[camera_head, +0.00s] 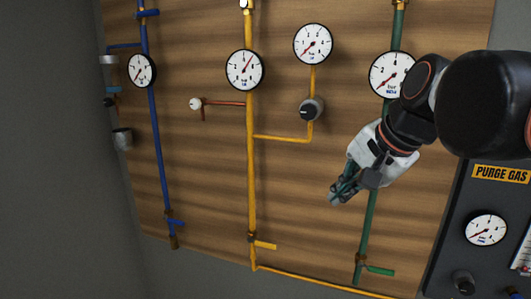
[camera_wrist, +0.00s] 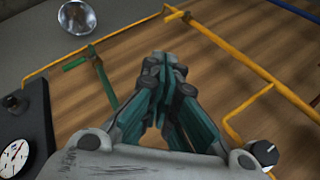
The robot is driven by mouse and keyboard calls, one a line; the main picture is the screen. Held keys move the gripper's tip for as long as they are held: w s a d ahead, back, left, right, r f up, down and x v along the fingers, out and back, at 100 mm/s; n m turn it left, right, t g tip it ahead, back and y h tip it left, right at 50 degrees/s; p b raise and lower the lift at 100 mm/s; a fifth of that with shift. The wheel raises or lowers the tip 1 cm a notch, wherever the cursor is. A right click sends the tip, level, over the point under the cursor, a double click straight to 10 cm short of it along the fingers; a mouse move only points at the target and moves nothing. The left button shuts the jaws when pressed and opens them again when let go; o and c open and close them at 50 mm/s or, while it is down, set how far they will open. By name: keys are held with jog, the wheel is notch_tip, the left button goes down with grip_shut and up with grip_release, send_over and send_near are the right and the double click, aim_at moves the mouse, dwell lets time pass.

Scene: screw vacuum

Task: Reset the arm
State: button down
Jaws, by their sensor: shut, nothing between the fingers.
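My gripper (camera_head: 337,194) is in front of the wooden panel (camera_head: 215,215), with my dark arm reaching in from the right edge. Its fingertips point down and to the left in the head view, beside the green pipe (camera_head: 369,222). In the wrist view my gripper (camera_wrist: 165,65) has its fingers together, with nothing between them. The fingers appear apart from the pipes. My wrist hides part of the green pipe below its gauge (camera_head: 391,75).
A yellow pipe (camera_head: 251,190) with gauges and a black knob (camera_head: 311,109) runs left of my gripper. A blue pipe (camera_head: 159,150) stands further left. A dark purge gas panel (camera_head: 455,230) is at lower right.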

jog(key=s+d+f+n+h+b, duration=0.1)
jog(key=s+f+n+b, duration=0.2)
jog(key=f, duration=0.8)
jog(key=s+d+f+n+h+b, duration=0.1)
jog(key=s+d+f+n+b, duration=0.1)
jog(key=f, duration=0.9)
jog(key=s+d+f+n+t+h+b, duration=0.1)
jog(key=s+f+n+b, duration=0.3)
jog(key=f, duration=0.7)
jog(key=s+d+b, duration=0.1)
jog(key=s+b, duration=0.1)
jog(key=s, duration=0.1)
jog(key=shift+s+f, duration=0.15)
jog(key=shift+f, duration=0.05)
